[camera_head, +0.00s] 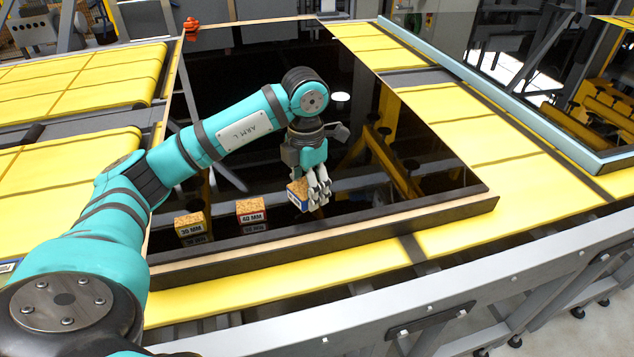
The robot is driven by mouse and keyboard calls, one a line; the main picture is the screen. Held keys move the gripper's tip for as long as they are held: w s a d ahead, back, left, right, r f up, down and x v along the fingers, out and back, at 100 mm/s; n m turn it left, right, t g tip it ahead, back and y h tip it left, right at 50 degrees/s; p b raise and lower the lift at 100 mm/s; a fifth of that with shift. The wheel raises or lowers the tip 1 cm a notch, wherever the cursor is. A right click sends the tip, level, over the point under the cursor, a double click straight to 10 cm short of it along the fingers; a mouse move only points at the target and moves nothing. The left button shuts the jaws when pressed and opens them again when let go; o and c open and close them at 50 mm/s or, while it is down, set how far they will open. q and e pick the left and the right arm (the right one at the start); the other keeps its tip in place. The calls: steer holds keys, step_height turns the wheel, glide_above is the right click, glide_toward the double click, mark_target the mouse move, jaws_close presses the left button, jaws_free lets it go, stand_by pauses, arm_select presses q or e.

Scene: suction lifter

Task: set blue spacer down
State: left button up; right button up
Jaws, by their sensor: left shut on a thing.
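My left gripper (315,188) reaches down over the front part of a dark, glossy glass panel (400,180) with a wooden edge. Its fingers are shut on the blue spacer (298,196), a small block with a speckled cork-like top and a blue side. The fingers hide the spacer's right part. The spacer is low over the glass; I cannot tell whether it touches. My right gripper is not in view.
A red-sided spacer (251,211) and a yellow-sided spacer (190,226) stand on the glass to the left. A red object (191,28) sits at the panel's far left corner. Yellow padded slats (470,125) surround the panel. The glass right of my gripper is clear.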

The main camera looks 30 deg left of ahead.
arm_select(q)
steer(key=w, duration=0.3)
steer(key=shift+w+f+p, duration=0.15)
steer(key=shift+p, duration=0.25)
step_height(320, 180, down, 3)
steer(key=shift+r+p, duration=0.1)
steer(key=shift+p, duration=0.8)
steer(key=shift+f, duration=0.3)
steer(key=shift+f, duration=0.1)
steer(key=shift+f, duration=0.15)
steer(key=o, duration=1.3)
